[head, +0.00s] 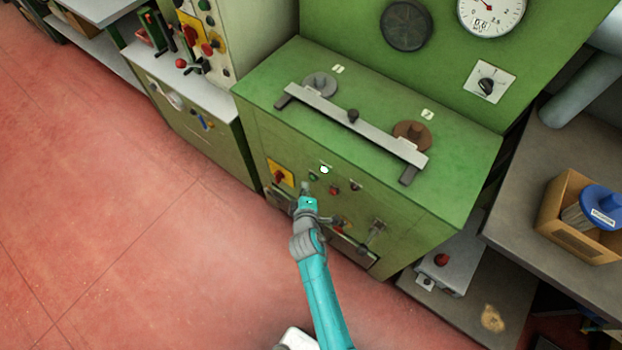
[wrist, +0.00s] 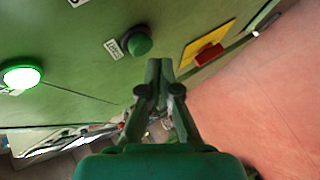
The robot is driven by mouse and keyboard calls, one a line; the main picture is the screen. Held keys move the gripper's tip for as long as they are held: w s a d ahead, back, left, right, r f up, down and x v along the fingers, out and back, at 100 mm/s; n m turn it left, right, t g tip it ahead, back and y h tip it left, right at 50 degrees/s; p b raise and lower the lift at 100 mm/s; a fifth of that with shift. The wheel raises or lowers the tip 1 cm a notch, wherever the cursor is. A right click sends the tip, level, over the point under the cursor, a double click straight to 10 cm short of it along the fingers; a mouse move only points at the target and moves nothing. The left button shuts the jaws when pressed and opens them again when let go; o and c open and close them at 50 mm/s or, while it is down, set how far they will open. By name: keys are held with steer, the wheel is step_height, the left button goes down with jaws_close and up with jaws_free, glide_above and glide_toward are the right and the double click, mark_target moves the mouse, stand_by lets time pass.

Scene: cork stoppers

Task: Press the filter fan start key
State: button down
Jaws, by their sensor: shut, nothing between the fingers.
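A green push button (head: 313,177) with a small label sits on the front of the green machine cabinet (head: 400,215); it also shows in the wrist view (wrist: 138,46). The label (wrist: 113,48) is too small to read, so I cannot tell whether this is the filter fan start key. My gripper (head: 305,188) is shut and empty, in front of the panel and just below the green button in the head view. In the wrist view its closed fingertips (wrist: 159,66) point at the panel close to the button. I cannot tell whether they touch the panel.
A red switch on a yellow plate (head: 280,174) is left of the green button. A lit white-green lamp (head: 323,169) and a red button (head: 334,190) are to its right. Levers (head: 374,232) stick out lower right. Red floor (head: 130,220) is clear at left.

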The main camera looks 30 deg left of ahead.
steer(key=shift+s+a, duration=0.2)
steer(key=shift+s, duration=2.3)
steer(key=s+d+r+m+t+h, duration=0.1)
steer(key=s+d+m, duration=0.25)
steer(key=d, duration=0.65)
steer(key=s+d+m, duration=0.3)
steer(key=s+d, duration=0.1)
steer(key=d, duration=0.7)
steer(key=s+d+r+m+t+h, duration=0.1)
steer(key=s+d+m, duration=0.25)
steer(key=d, duration=0.65)
steer(key=s+d+r+m+h, duration=0.1)
steer(key=s+d+r+m, duration=0.2)
steer(key=r, duration=0.4)
steer(key=s+d+r+m+t+h, duration=0.1)
steer(key=s+d+r+m+h, duration=0.1)
steer(key=s+d+r+m, duration=0.2)
steer(key=s+d+r+m+t+h, duration=0.1)
steer(key=s+d+r+m, duration=0.3)
steer(key=s+r, duration=0.6)
steer(key=shift+s+d+r+h, duration=0.2)
steer(key=shift+d+r+h, duration=0.45)
steer(key=shift+d, duration=0.6)
steer(key=shift+f, duration=0.1)
